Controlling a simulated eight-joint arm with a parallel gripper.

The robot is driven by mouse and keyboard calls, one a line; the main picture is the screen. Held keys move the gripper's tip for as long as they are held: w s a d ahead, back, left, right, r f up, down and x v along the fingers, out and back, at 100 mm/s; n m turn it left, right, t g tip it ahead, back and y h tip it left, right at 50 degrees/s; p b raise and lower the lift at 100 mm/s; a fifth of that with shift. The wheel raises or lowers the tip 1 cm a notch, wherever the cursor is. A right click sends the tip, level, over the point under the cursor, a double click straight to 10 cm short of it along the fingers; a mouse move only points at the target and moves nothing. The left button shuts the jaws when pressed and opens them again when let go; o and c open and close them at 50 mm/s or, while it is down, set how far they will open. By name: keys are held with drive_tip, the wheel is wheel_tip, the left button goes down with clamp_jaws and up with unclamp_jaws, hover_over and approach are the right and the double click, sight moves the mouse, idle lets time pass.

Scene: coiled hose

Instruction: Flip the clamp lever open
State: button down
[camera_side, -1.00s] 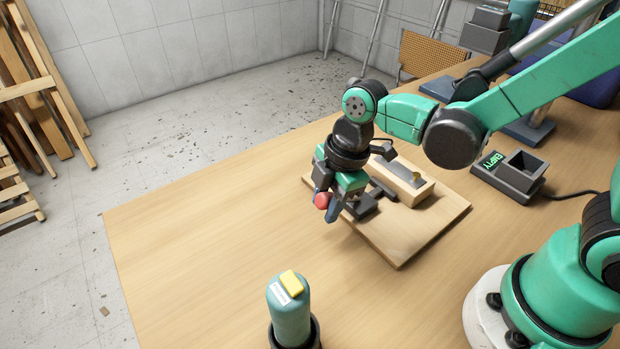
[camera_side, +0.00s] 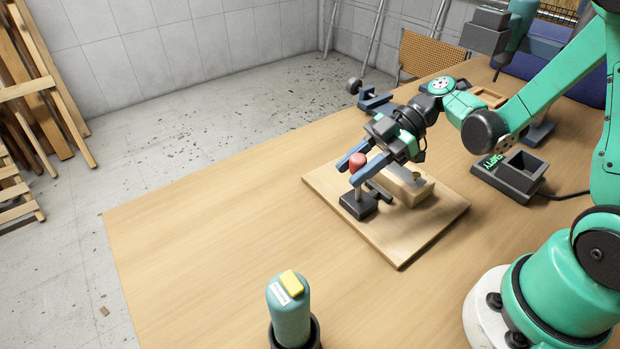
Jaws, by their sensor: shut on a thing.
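The clamp is mounted on a wooden board (camera_side: 405,246), with a dark base (camera_side: 359,207) near the board's left side. Its lever has a red knob (camera_side: 357,159) at the top of a grey rod (camera_side: 359,190) and stands roughly upright. My gripper (camera_side: 351,169) comes in from the upper right. Its two blue-grey fingers are shut on the red knob, one on each side. A dark clamp arm (camera_side: 379,191) extends from the base toward a light wooden block (camera_side: 412,188) and is partly hidden below my gripper.
A green bottle (camera_side: 289,314) with a yellow top stands in a dark holder at the front. A dark box marked EMPTY (camera_side: 514,176) sits right of the board. A blue-grey device (camera_side: 373,101) stands at the back edge. The left tabletop is clear.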

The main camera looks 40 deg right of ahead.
drive_tip(key=shift+d+y, duration=0.6)
drive_tip(key=shift+y, duration=0.3)
drive_tip(key=c, duration=0.5)
unclamp_jaws()
drive_tip(key=shift+c, duration=0.2)
drive_tip(key=shift+d, duration=0.1)
drive_tip(key=d+r, duration=0.4)
drive_tip(key=r, duration=0.4)
drive_tip(key=shift+s+d+r, duration=0.25)
drive_tip(key=shift+s+r, duration=0.1)
drive_tip(key=shift+r, duration=0.05)
drive_tip(key=shift+f, duration=0.15)
